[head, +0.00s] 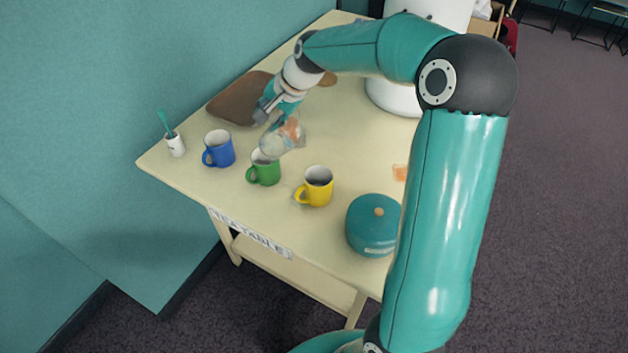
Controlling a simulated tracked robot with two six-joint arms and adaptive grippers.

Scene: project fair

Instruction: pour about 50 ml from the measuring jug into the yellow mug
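The yellow mug (318,188) stands upright on the table, its handle to the left. The measuring jug (281,140) is clear, with an orange patch showing at its upper right. It looks tilted, and its lower left end overlaps the rim of the green mug (264,170) in the picture. I cannot tell if it is above or behind that mug. My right gripper (272,113) is at the jug's upper left and appears shut on it; the contact is small and partly hidden. The jug is up and left of the yellow mug. My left gripper is out of view.
A blue mug (218,149) and a white cup with a teal brush-like item (175,145) stand left. A teal lidded pot (372,225) is right of the yellow mug. A brown board (235,100) lies behind. The table's front edge is close to the mugs.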

